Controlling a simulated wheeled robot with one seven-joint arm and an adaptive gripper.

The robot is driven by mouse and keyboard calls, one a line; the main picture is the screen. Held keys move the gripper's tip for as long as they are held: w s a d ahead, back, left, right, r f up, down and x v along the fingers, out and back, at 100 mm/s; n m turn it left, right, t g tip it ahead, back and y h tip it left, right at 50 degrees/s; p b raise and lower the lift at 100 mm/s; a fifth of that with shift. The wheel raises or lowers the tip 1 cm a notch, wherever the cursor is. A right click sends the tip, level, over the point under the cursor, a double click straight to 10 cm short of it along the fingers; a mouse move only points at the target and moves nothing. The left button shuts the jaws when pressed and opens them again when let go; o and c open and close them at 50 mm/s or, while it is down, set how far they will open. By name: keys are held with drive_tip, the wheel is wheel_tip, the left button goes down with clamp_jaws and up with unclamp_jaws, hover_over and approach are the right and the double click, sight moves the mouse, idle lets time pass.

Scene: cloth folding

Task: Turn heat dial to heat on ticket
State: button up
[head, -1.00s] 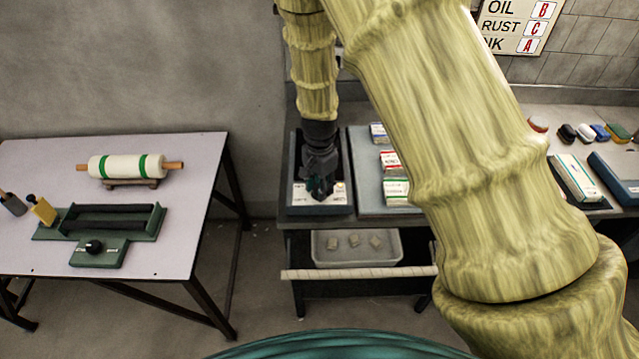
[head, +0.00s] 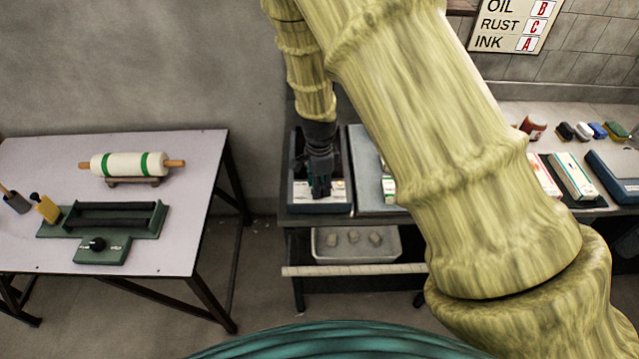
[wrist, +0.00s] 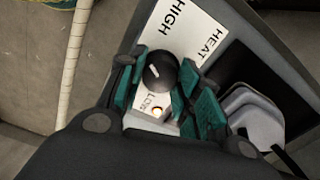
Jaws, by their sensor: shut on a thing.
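The heat dial (wrist: 160,72) is a round black knob with a short white mark, on a white panel (wrist: 192,28) printed HIGH, HEAT and LOW. The mark points to the upper left in the wrist view, between HIGH and LOW. My gripper (wrist: 157,82) has its green fingers around the dial and is shut on it. In the head view my gripper (head: 320,188) points down at the front of the dark unit (head: 325,207) and hides the dial. A small round light sits near LOW. I cannot make out a ticket.
A wall sign (head: 512,25) reads OIL, RUST, INK beside red letters B, C, A. A grey tray (head: 366,195) with small boxes lies right of the unit. A side table (head: 190,225) at left holds a white roller (head: 125,165) and a green device with another dial (head: 96,245).

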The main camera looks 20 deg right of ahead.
drive_tip(key=o, duration=1.1)
drive_tip(key=shift+c, duration=0.2)
wheel_tip(320, 180, up, 12)
idle(0.5)
